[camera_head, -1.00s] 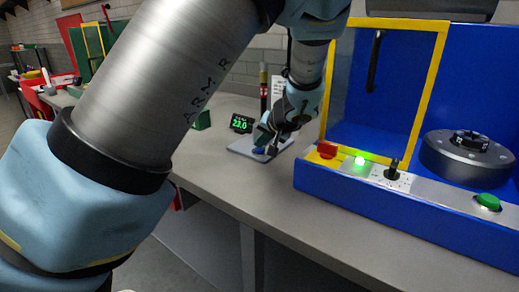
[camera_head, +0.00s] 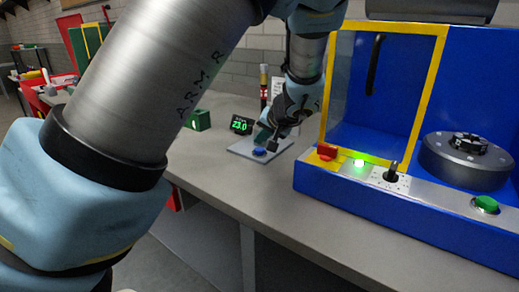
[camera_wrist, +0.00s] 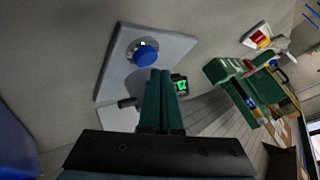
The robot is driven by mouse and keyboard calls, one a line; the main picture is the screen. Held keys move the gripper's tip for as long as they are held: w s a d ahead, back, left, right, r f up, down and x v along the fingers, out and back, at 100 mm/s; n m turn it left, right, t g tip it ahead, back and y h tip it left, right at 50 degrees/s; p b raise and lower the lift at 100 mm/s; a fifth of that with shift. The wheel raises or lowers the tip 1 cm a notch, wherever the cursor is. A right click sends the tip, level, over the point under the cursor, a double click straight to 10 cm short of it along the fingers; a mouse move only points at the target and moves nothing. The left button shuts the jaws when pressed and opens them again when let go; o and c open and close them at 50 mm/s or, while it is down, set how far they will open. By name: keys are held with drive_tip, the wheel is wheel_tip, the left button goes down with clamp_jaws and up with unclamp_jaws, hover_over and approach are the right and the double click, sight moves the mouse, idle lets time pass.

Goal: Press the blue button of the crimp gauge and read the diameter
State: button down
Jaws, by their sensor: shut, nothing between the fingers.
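The crimp gauge's light grey base plate (camera_head: 243,147) lies on the bench, with its blue button (camera_head: 259,151) uncovered on top. The small black display (camera_head: 241,125) behind it shows green digits that look like 23.0. My gripper (camera_head: 274,144) is shut and empty, just above and beside the button in the head view. In the wrist view the closed green fingers (camera_wrist: 161,75) point toward the plate (camera_wrist: 116,67). The blue button (camera_wrist: 145,54) is just left of the fingertips, apart from them as far as I can tell. The display (camera_wrist: 180,85) is partly hidden behind the fingers.
A blue machine (camera_head: 400,215) with a yellow-framed clear door, a lit green lamp (camera_head: 359,163) and a green button (camera_head: 486,204) stands to the right. A green block (camera_head: 198,120) is left of the display. The bench front is clear.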

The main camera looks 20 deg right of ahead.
sight(261, 151)
drive_tip(key=shift+r, duration=0.1)
drive_tip(key=shift+r+p, duration=1.4)
drive_tip(key=shift+r, duration=1.05)
drive_tip(key=shift+n+g+y, duration=0.5)
drive_tip(key=shift+n+g, duration=0.2)
drive_tip(key=shift+g, duration=0.2)
drive_tip(key=a, duration=0.2)
drive_tip(key=w+a+f, duration=0.1)
drive_tip(key=a, duration=0.2)
drive_tip(key=w+a+f, duration=0.1)
drive_tip(key=a, duration=0.2)
drive_tip(key=shift+f, duration=0.2)
drive_tip(key=a+g, duration=0.1)
drive_tip(key=a, duration=0.2)
drive_tip(key=a+f+n+g, duration=0.1)
drive_tip(key=a, duration=0.3)
drive_tip(key=s+a+f, duration=0.1)
drive_tip(key=a, duration=0.3)
drive_tip(key=shift+f+n+g, duration=0.15)
drive_tip(key=shift+n+g, duration=0.25)
drive_tip(key=s+a+n+g+h, duration=0.1)
drive_tip(key=s+a, duration=0.4)
drive_tip(key=a, duration=0.3)
drive_tip(key=s+a+n+g+h, duration=0.1)
drive_tip(key=s+a+n+g, duration=0.1)
drive_tip(key=s+a, duration=0.3)
drive_tip(key=a, duration=0.4)
drive_tip(key=shift+s+a+n, duration=0.25)
drive_tip(key=shift+s+n, duration=0.05)
drive_tip(key=shift+s, duration=0.05)
